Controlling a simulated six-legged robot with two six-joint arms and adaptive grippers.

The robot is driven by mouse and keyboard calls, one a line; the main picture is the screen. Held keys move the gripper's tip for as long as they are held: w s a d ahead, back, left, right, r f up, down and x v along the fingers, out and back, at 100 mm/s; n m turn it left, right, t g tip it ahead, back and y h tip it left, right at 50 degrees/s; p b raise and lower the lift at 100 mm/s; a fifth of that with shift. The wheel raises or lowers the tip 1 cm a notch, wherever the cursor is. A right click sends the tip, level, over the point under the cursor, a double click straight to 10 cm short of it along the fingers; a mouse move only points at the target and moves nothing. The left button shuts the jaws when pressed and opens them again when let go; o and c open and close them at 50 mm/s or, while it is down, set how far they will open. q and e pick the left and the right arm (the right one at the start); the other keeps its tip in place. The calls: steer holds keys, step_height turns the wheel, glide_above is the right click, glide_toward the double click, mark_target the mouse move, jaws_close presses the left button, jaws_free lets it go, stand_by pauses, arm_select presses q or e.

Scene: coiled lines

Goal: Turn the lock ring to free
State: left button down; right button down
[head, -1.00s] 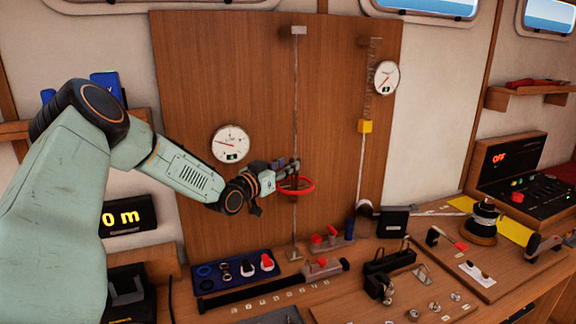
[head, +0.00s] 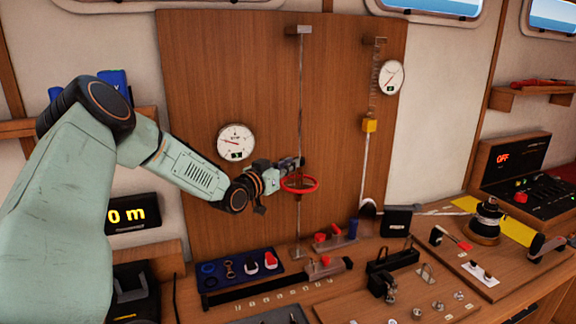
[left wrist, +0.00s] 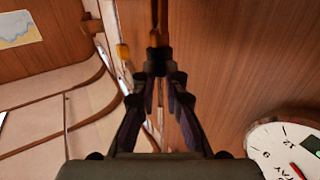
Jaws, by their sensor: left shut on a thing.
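My left gripper (head: 298,162) is at a thin upright rod (head: 300,100) on the wooden panel. A red ring (head: 316,184) encircles the rod just below the fingers. In the left wrist view the two dark fingers (left wrist: 158,68) come together on a small dark piece on the rod line, which looks like the lock ring. The fingers hide most of it, so its turn position cannot be read. The red ring cannot be made out in the wrist view. My right gripper does not show.
A round white gauge (head: 236,142) is on the panel left of the rod. A second rod with a yellow block (head: 369,125) stands to the right. Below, the bench holds a blue tray (head: 213,283) and several fittings. The panel around the gripper is mostly clear.

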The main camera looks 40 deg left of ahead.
arm_select(q)
steer(key=shift+w+d+r+n+g+y, duration=0.15)
steer(key=shift+d+n+y, duration=0.15)
steer(key=shift+n+y, duration=0.35)
steer(key=shift+d+f+n+g+y, duration=0.15)
steer(key=shift+d+n+y, duration=0.15)
steer(key=shift+y, duration=0.65)
steer(key=shift+r+n+y, duration=0.1)
steer(key=shift+n+y, duration=0.35)
steer(key=shift+y, duration=0.15)
steer(key=c, duration=1.4)
jaws_free()
steer(key=shift+w, duration=0.2)
steer(key=shift+f, duration=0.2)
steer(key=shift+s, duration=0.15)
